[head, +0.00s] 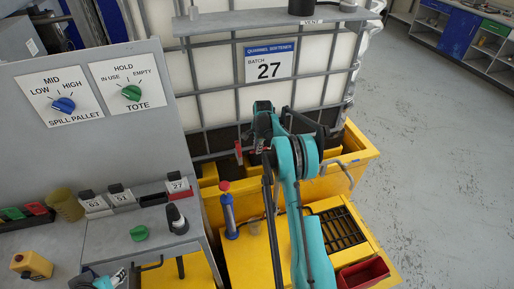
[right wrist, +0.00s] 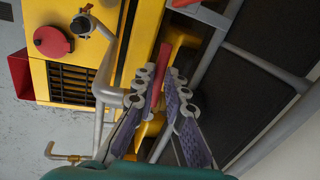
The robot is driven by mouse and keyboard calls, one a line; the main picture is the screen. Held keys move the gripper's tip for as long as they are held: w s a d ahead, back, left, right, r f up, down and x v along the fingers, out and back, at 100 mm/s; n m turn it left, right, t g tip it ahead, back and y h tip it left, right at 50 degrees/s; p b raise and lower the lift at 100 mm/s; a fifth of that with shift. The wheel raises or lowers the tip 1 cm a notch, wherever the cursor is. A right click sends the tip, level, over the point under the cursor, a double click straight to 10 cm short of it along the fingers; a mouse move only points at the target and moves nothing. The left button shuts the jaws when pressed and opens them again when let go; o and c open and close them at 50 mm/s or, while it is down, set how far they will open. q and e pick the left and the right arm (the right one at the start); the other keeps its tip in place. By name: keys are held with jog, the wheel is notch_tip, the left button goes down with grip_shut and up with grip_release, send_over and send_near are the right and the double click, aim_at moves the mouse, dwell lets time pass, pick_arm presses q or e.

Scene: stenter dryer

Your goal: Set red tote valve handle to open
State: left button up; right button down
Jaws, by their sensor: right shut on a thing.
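The red tote valve handle (right wrist: 157,80) shows in the right wrist view as a narrow red bar between the finger pads of my right gripper (right wrist: 158,88). The right gripper is shut on it. In the head view the red handle (head: 238,152) is a small upright piece at the lower front of the caged white tote (head: 215,98). My right gripper (head: 254,146) is beside it there, partly hidden by my teal arm. The valve body is mostly hidden.
A yellow bund (head: 355,165) surrounds the tote's base. A blue cylinder with a red top (head: 229,215) stands left of my right arm. A grey panel with a blue knob (head: 64,105) and a green knob (head: 132,93) is at left. The floor at right is clear.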

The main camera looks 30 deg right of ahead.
jog(key=s+d+n+y+b, duration=0.1)
jog(key=s+d+n, duration=0.1)
jog(key=s+n, duration=0.2)
jog(key=s+d+n+g+y+b, duration=0.1)
jog(key=s+n, duration=0.3)
jog(key=n, duration=0.5)
jog(key=shift+d+n+b, duration=0.3)
jog(key=shift+d+b, duration=0.2)
jog(key=shift+d, duration=0.4)
jog(key=c, duration=1.6)
grip_release()
jog(key=shift+o, duration=0.2)
jog(key=shift+r, duration=0.15)
notch_tip(320, 180, up, 12)
jog(key=s+d, duration=0.1)
jog(key=d, duration=0.1)
jog(key=shift+f, duration=0.2)
